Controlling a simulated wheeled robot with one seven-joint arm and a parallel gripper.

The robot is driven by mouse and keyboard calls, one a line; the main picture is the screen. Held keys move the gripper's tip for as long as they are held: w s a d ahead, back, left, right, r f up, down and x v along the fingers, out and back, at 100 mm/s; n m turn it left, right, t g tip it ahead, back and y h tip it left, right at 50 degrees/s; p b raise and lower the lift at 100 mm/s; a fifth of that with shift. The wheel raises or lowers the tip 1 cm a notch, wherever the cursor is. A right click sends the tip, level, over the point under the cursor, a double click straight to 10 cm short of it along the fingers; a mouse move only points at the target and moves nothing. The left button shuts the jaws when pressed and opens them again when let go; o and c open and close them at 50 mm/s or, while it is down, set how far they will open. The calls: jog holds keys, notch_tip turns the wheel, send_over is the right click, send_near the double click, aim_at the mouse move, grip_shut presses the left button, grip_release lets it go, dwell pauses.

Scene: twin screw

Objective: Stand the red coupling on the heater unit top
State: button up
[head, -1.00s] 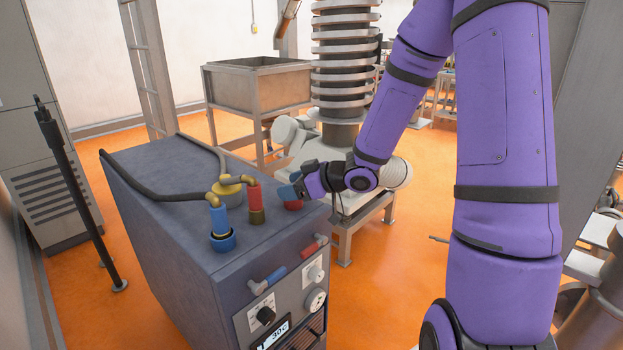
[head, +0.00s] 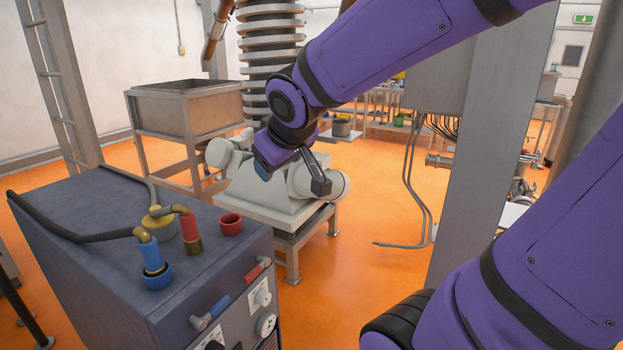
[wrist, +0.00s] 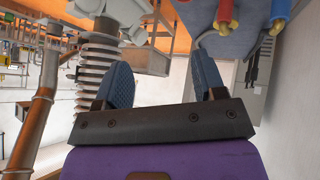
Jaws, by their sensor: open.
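A red hose end (head: 188,225) and a blue hose end (head: 150,258) in a blue coupling stand left of the red coupling, with dark hoses behind. A pale machine on a stand (head: 285,205) is beyond the heater unit. Orange floor is open to the right.

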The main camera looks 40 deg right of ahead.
jog(key=s+a+r+g+y, duration=0.1)
jog(key=s+a, duration=0.1)
jog(key=s, duration=0.4)
jog(key=s+a+r+m+g+y, duration=0.1)
jog(key=s+a, duration=0.1)
jog(key=s, duration=0.5)
jog(key=shift+s+g+y, duration=0.15)
jog(key=shift+g+y, duration=0.15)
